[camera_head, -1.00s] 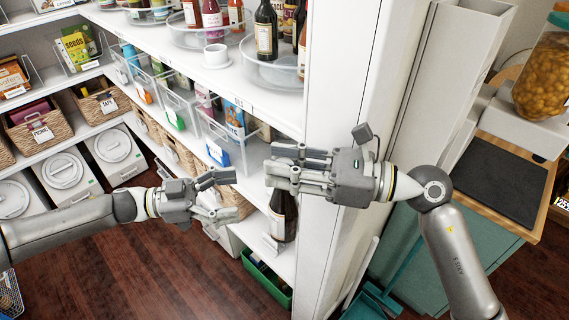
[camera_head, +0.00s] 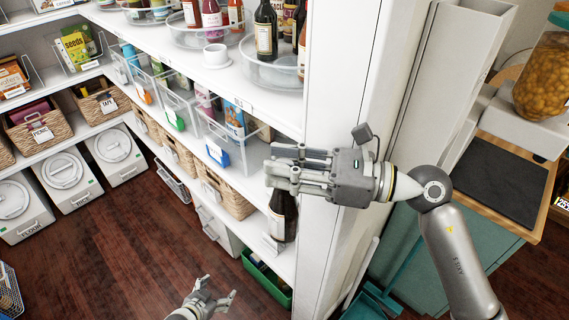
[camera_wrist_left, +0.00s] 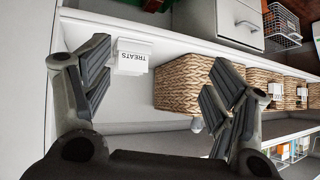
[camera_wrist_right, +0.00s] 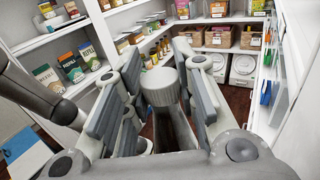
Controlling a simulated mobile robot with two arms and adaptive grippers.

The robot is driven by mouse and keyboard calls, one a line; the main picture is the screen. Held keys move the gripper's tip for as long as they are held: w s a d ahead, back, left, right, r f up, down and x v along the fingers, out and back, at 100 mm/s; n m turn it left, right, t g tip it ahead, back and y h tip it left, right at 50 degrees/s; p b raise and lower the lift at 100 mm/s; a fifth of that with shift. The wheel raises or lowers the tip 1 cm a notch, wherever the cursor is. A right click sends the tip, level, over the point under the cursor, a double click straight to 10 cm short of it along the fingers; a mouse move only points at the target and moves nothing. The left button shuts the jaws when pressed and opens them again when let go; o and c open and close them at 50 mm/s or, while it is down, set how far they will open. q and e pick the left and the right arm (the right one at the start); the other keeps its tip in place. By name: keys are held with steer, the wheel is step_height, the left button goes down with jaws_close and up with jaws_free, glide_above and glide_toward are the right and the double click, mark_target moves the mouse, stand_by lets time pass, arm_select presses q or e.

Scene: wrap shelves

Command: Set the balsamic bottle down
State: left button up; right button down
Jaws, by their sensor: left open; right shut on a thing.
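The balsamic bottle (camera_head: 284,214) is dark and hangs or stands upright below my right gripper (camera_head: 288,170), by the lower shelf's front edge beside the white end panel. My right gripper is shut on its upper part. In the right wrist view the bottle's grey cap (camera_wrist_right: 160,84) shows between the fingers. I cannot tell whether its base touches the shelf. My left gripper (camera_head: 218,296) is open and empty, low over the floor at the bottom of the head view. In the left wrist view its fingers are wide apart before a shelf.
On the top shelf, a clear turntable bin (camera_head: 275,75) holds several bottles, next to a white cup (camera_head: 215,55). Wicker baskets (camera_head: 228,190) and clear bins fill the shelves below. A green crate (camera_head: 265,278) sits low down. The dark wood floor (camera_head: 110,250) is largely clear.

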arm_select(q)
steer(key=s+f+n+g+y, duration=0.1)
steer(key=s+f, duration=0.4)
steer(key=s, duration=0.7)
steer(key=s+d+f+g, duration=0.1)
steer(key=s+f+g, duration=0.3)
steer(key=s, duration=0.9)
steer(key=s+f+n+g+y, duration=0.1)
steer(key=s+f+g, duration=0.2)
steer(key=s, duration=1)
step_height(320, 180, down, 4)
steer(key=shift+d+r+n+y, duration=0.2)
steer(key=shift+d+n+y, duration=0.1)
